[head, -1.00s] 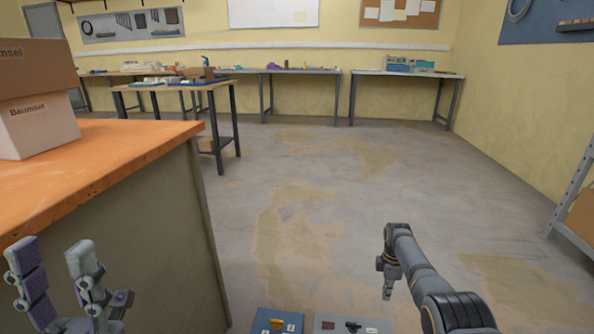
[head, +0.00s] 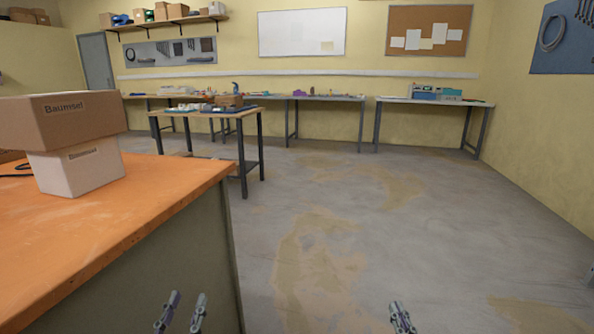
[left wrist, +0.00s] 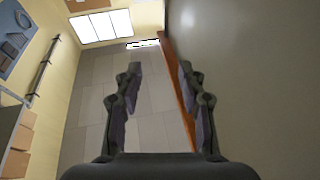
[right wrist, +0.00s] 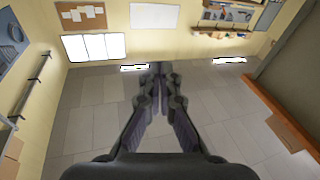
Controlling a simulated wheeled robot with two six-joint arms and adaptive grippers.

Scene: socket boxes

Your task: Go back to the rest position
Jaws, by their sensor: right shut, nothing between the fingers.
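My left gripper (head: 182,312) shows at the bottom of the head view, in front of the orange-topped bench's side. Its two fingers stand apart with nothing between them, as the left wrist view (left wrist: 158,85) also shows. My right gripper (head: 402,318) is at the bottom right of the head view, over bare floor. In the right wrist view (right wrist: 157,75) its fingertips meet and hold nothing. Both grippers point forward into the room, and most of both arms is out of the head view.
An orange-topped bench (head: 120,222) is close on the left, with a brown box (head: 75,120) stacked on a white box (head: 85,168). A small table (head: 225,112) and wall benches (head: 435,102) stand further back. The floor (head: 400,230) ahead is open.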

